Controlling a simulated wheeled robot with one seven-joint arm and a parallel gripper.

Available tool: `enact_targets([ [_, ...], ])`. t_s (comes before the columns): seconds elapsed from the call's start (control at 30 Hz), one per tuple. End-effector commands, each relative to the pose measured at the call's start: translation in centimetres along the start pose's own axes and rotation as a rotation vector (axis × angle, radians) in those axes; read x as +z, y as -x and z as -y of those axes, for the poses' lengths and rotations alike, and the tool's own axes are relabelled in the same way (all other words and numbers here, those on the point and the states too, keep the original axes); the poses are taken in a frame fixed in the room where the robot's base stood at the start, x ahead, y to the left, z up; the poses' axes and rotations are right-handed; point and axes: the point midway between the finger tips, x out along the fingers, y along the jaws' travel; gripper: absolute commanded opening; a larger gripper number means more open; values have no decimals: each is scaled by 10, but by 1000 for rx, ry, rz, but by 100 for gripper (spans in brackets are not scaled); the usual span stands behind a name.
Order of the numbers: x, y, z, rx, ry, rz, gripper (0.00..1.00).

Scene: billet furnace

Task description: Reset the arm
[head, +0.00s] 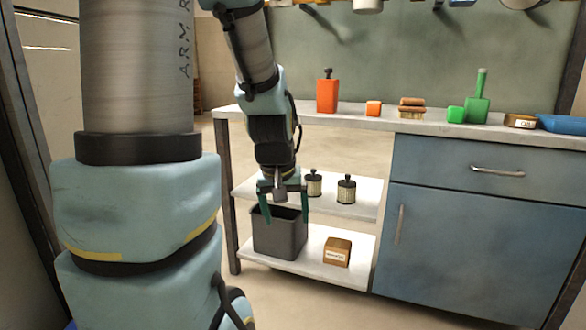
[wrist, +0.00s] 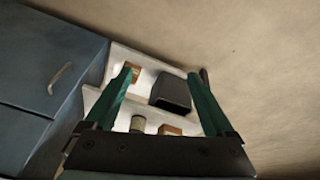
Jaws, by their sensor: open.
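My gripper (head: 285,205) hangs at the end of my arm in front of the workbench in the head view. Its two green fingers are apart with nothing between them. In the wrist view my gripper (wrist: 160,92) also shows open, its fingers pointing toward the bench's shelves. My arm crosses the left and middle of the head view and hides part of the bench's left side.
A grey bin (head: 279,236) and a brown box (head: 337,252) stand on the low shelf. Two filters (head: 346,189) stand on the middle shelf. A blue cabinet (head: 470,245) fills the right.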

Motion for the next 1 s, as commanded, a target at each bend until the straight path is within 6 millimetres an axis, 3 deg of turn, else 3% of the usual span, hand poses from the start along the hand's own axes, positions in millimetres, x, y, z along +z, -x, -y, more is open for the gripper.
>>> enact_targets([
  [0.1, 45, 2, 36, -50, -46, 117, 89],
  [0.17, 67, 4, 51, -68, -68, 175, 89],
  [0.2, 70, 14, 53, -71, -79, 190, 89],
  [0.47, 46, 74, 45, -68, -77, 181, 89],
  [1.0, -7, 232, 30, -68, -76, 179, 89],
])
